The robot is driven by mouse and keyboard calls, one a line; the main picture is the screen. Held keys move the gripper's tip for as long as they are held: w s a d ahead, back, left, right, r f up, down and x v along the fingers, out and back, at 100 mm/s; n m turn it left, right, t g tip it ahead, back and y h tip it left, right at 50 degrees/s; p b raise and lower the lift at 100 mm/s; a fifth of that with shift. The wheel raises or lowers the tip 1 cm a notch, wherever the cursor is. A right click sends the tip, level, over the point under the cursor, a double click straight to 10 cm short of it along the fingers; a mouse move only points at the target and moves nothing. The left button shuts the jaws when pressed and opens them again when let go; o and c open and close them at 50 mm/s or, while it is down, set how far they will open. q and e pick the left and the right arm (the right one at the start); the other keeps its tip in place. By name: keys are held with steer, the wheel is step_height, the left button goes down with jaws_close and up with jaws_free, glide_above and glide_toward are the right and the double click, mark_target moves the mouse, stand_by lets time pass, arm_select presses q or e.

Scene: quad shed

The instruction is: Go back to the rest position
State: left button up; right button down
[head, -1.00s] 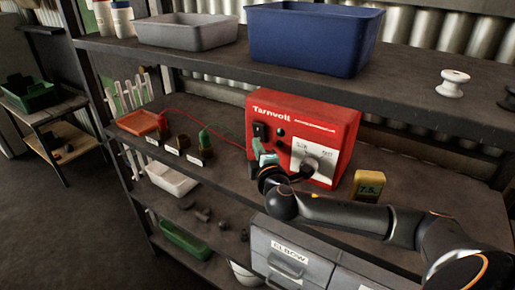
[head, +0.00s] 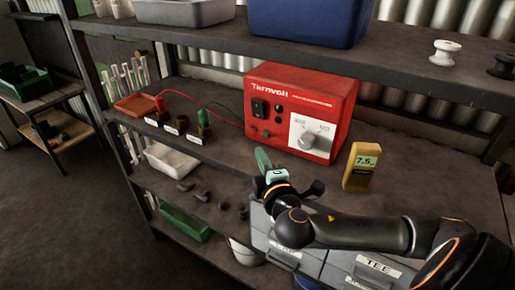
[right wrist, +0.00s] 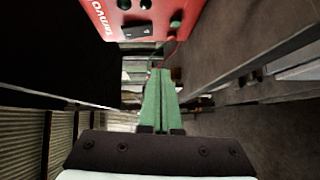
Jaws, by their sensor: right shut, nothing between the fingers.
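My right gripper (head: 261,157) is out in front of the shelf unit's middle shelf, clear of the red Tarnvolt box (head: 270,84). Its green fingers are shut together with nothing between them, and they fill the middle of the right wrist view (right wrist: 158,98). My right arm comes in from the lower right, across the front of the drawers. The Tarnvolt box stands upright on the shelf, its dial panel facing out. My left gripper does not show.
A yellow meter (head: 361,167) stands right of the box. Red and green leads run left to posts, one with a red cap (head: 160,103). A blue bin (head: 300,20) sits on the upper shelf. Drawers (head: 340,258) lie below the arm. Open floor (head: 60,235) is at the left.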

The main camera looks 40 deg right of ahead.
steer(key=shift+s+a, duration=0.1)
stand_by(0.5)
steer(key=s+a+f+m+g+y+p, duration=0.1)
steer(key=s+a+f+g+y+p, duration=0.2)
steer(key=f, duration=0.5)
steer(key=s+a+f+m+g+y+p, duration=0.1)
steer(key=s+a+f+m+g+y, duration=0.15)
steer(key=a+f, duration=0.45)
steer(key=s+a+f+m+y+p, duration=0.1)
steer(key=s+a+f+m, duration=0.2)
steer(key=s+f, duration=0.2)
steer(key=s+a+f+m+g+y+p, duration=0.1)
steer(key=s+a+f+m+y+p, duration=0.1)
steer(key=s, duration=0.5)
step_height(320, 180, down, 4)
steer(key=shift+s+a+r+m, duration=0.2)
steer(key=shift+a+m, duration=0.3)
steer(key=shift+m, duration=0.65)
